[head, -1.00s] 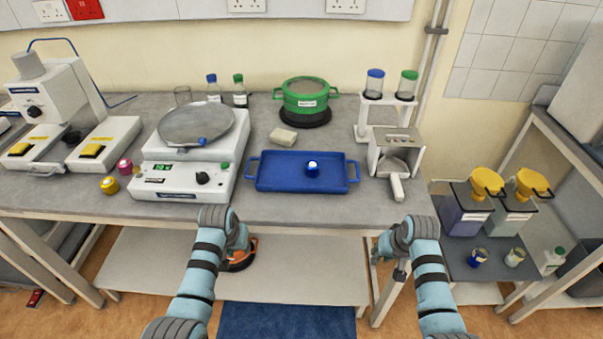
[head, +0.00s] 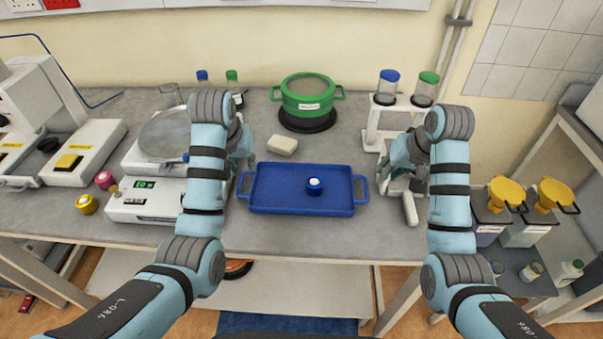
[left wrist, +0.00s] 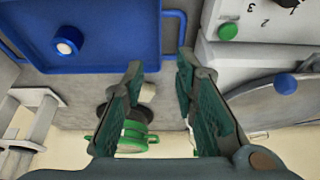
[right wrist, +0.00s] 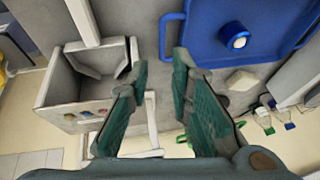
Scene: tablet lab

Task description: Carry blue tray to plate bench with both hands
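The blue tray (head: 275,190) lies flat on the grey bench, with a handle at each short end. A small blue pot with a white top (head: 314,186) sits on it, right of its middle. My left gripper (head: 243,160) is above the tray's left end, mostly hidden behind my arm. In the left wrist view its fingers (left wrist: 160,70) are apart and empty, near the tray handle (left wrist: 177,30). My right gripper (head: 392,165) is beyond the tray's right end. In the right wrist view its fingers (right wrist: 160,60) are apart and empty, near the other handle (right wrist: 168,38).
A balance (head: 140,205) stands left of the tray, close to my left arm. A white scoop box (head: 405,185) stands on the right under my right gripper. A green pot (head: 308,98) and a pale block (head: 282,145) are behind the tray. Bare bench lies in front.

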